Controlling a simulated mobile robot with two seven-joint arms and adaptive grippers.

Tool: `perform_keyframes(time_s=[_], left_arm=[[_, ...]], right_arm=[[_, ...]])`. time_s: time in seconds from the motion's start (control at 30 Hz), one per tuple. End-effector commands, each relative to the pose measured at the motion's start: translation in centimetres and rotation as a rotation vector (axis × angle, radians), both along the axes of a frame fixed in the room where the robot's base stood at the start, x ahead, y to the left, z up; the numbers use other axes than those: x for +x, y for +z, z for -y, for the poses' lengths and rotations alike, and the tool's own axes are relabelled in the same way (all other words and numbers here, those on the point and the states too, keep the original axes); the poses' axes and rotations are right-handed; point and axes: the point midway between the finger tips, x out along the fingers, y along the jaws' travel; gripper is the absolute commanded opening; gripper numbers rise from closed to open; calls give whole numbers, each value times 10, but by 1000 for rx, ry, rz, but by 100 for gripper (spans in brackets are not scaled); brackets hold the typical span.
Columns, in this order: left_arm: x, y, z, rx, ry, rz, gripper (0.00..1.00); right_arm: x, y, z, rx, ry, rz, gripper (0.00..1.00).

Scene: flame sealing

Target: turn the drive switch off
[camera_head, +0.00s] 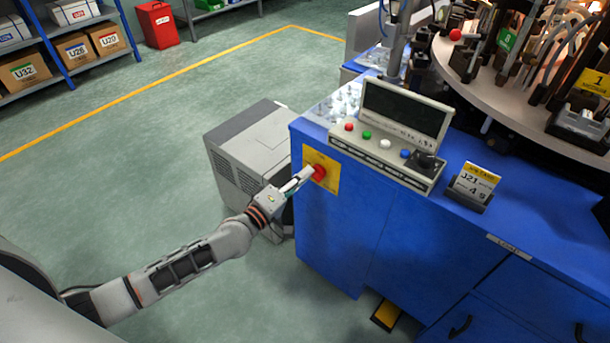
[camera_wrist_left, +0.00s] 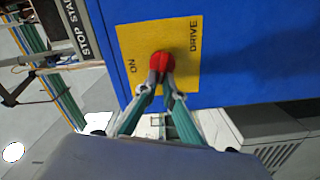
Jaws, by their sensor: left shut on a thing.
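The drive switch is a red knob (camera_head: 319,172) on a yellow plate (camera_head: 332,178) on the side of the blue cabinet (camera_head: 350,225). My left gripper (camera_head: 308,174) reaches it from the left and is shut on the knob. In the left wrist view, the red knob (camera_wrist_left: 161,61) sits between the fingertips of my left gripper (camera_wrist_left: 161,78). The yellow plate (camera_wrist_left: 182,82) there reads "DRIVE" and "ON"; other lettering is hidden or out of sight. The fingers partly cover the knob, so I cannot tell its exact setting. My right gripper is not in view.
A grey unit (camera_head: 250,145) stands on the floor beside the cabinet. A control panel (camera_head: 390,140) with coloured buttons and a small sign (camera_head: 475,184) stand on the cabinet top. A round machine table (camera_head: 520,105) is at the right. The floor at left is clear.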

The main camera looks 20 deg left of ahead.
Motion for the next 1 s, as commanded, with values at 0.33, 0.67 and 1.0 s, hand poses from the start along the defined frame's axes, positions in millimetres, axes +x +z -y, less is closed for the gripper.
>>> perform_keyframes(time_s=[0.33,0.67,1.0], left_arm=[[0,-6,-1,-217,0,-81,0],[0,-7,-1,-303,0,-111,0],[0,-7,-1,-314,0,-115,0]], right_arm=[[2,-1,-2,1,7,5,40],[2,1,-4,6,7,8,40],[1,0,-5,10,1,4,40]])
